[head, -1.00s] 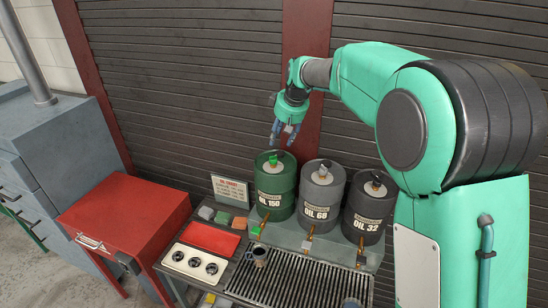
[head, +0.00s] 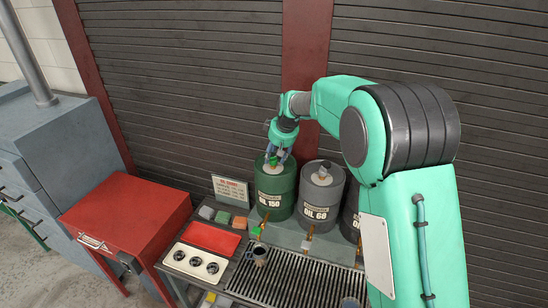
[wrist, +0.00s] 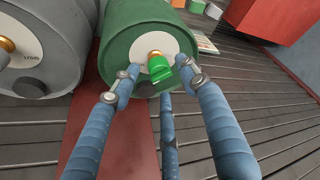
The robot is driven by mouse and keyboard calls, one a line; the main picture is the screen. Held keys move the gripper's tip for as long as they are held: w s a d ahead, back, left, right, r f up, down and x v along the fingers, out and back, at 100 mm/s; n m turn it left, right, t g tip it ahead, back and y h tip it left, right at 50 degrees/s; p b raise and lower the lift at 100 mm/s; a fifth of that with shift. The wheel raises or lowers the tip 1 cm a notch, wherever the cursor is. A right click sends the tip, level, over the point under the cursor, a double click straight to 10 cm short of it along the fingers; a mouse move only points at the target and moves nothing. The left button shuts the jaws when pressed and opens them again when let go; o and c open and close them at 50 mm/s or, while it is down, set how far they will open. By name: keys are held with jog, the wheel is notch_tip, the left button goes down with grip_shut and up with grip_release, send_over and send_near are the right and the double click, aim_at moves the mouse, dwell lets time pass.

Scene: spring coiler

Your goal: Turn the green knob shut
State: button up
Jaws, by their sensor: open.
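The green drum marked OIL 150 (head: 274,205) stands at the left of the drum row. On its pale top plate, a green knob (wrist: 158,67) sits on a brass neck in the wrist view; it shows small in the head view (head: 273,160). My gripper (wrist: 157,72) is open, with a blue fingertip on each side of the knob. I cannot tell whether they touch it. In the head view my gripper (head: 276,158) is over the drum top and partly covers it. A second green part, a tap handle (head: 256,231), is low at the drum's front.
The grey drum OIL 68 (head: 319,195) stands close on the right, and a dark drum is partly behind my arm. A mug (head: 259,257) stands by the drip grate (head: 290,275). A red cabinet (head: 120,220) is at left, and a slatted shutter (head: 200,80) is behind.

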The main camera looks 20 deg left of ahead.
aim_at(273, 160)
jog(key=shift+x, duration=1.15)
jog(key=shift+r, duration=0.1)
jog(key=c, duration=1.1)
